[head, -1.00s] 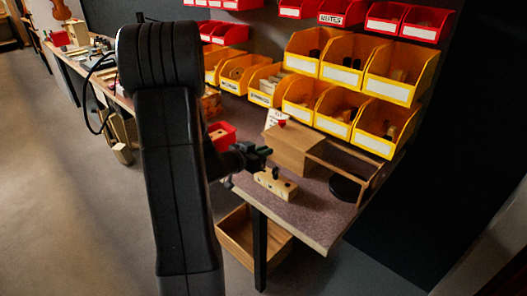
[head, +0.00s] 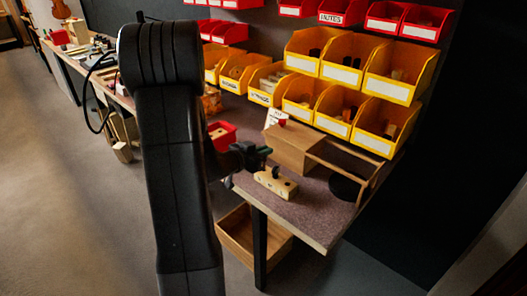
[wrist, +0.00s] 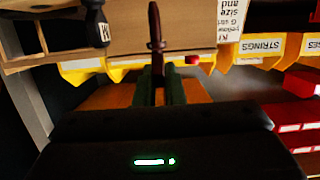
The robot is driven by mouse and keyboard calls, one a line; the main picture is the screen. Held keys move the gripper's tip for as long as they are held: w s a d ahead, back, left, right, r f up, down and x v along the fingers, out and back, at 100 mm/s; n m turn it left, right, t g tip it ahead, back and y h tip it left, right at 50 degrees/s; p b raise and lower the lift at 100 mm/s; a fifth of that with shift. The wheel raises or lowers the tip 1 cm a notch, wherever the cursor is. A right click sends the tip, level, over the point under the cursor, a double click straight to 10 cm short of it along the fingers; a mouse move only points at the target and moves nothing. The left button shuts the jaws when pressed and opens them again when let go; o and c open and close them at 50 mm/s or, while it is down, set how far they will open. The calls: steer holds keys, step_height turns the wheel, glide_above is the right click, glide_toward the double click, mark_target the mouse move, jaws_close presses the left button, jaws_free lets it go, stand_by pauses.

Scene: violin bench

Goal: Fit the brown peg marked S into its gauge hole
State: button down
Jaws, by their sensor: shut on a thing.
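My gripper (head: 254,153) is shut on a slim reddish-brown peg (wrist: 156,28), held between green finger pads in the wrist view. Any letter on this peg is not readable. A pale wooden gauge block (head: 285,188) lies on the bench, just below and right of my gripper in the head view. A dark peg (head: 276,172) stands in the block; in the wrist view a dark peg marked M (wrist: 96,22) shows at upper left. The held peg is apart from the block, as far as I can tell. The hole for it is not clearly visible.
A wooden box (head: 291,150) and a round dark disc (head: 345,187) sit behind and right of the block. A red bin (head: 222,136) is left of my gripper. Yellow bins (head: 387,90) line the back. The bench front (head: 310,222) is clear.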

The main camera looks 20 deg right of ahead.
steer(key=shift+f+b, duration=1.4)
steer(key=shift+f, duration=0.75)
steer(key=c, duration=1.5)
jaws_free()
steer(key=shift+r, duration=0.1)
steer(key=shift+o, duration=0.2)
steer(key=p+v, duration=0.1)
steer(key=v, duration=1.2)
steer(key=shift+s+a, duration=0.25)
steer(key=shift+a, duration=0.1)
